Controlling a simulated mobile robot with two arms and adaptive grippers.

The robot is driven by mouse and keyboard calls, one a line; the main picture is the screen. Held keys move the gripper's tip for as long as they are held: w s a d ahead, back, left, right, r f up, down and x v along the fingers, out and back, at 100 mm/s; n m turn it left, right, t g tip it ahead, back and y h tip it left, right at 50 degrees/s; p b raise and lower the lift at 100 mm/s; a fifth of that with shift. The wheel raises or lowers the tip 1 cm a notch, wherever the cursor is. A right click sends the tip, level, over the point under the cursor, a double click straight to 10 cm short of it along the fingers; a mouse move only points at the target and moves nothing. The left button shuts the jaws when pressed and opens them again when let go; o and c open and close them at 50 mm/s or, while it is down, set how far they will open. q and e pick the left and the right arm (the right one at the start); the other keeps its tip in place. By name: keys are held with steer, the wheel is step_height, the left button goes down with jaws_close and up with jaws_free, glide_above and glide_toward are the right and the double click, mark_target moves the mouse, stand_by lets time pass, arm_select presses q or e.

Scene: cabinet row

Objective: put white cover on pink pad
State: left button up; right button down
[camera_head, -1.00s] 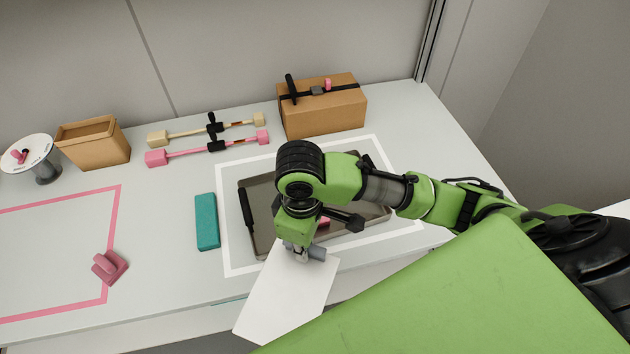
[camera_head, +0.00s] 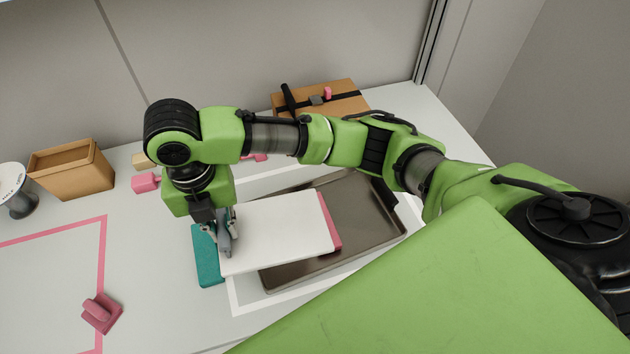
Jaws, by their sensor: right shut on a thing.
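The white cover (camera_head: 278,233) is a flat white sheet above the left half of the dark tray. A pink strip, which looks like the edge of the pink pad (camera_head: 330,220), shows along the cover's right side; the rest of the pad is hidden. I cannot tell whether the cover rests on the pad or hangs just above it. My right gripper (camera_head: 226,243) is shut on the cover's left edge, beside the teal block. My left gripper is not in view.
The dark tray (camera_head: 372,222) sits inside a white outline. The teal block (camera_head: 206,262) lies left of it. Pink and tan bars are partly hidden behind my arm.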

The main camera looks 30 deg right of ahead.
mark_target(265, 212)
steer(key=shift+w+n, duration=0.2)
steer(key=shift+n, duration=0.1)
steer(key=d+f+p, duration=0.1)
steer(key=d, duration=0.2)
steer(key=d+f, duration=0.1)
steer(key=d, duration=0.2)
steer(key=w+d+f+p, duration=0.1)
steer(key=d, duration=0.2)
steer(key=shift+w+f+p, duration=0.1)
steer(key=shift+f+p, duration=0.1)
steer(key=shift+p, duration=0.15)
steer(key=d+f, duration=0.2)
steer(key=f, duration=0.1)
steer(key=d+f, duration=0.1)
steer(key=shift+w+d+f+p, duration=0.15)
steer(key=shift+w+p, duration=0.15)
steer(key=shift+p, duration=0.05)
steer(key=shift+w+d+f, duration=0.15)
steer(key=shift+d+f, duration=0.15)
steer(key=shift+f, duration=0.25)
steer(key=f, duration=0.1)
steer(key=f+p, duration=0.1)
steer(key=f, duration=0.1)
steer(key=shift+d, duration=0.4)
steer(key=shift+f, duration=0.45)
steer(key=c, duration=2)
jaws_free()
steer(key=shift+r, duration=0.1)
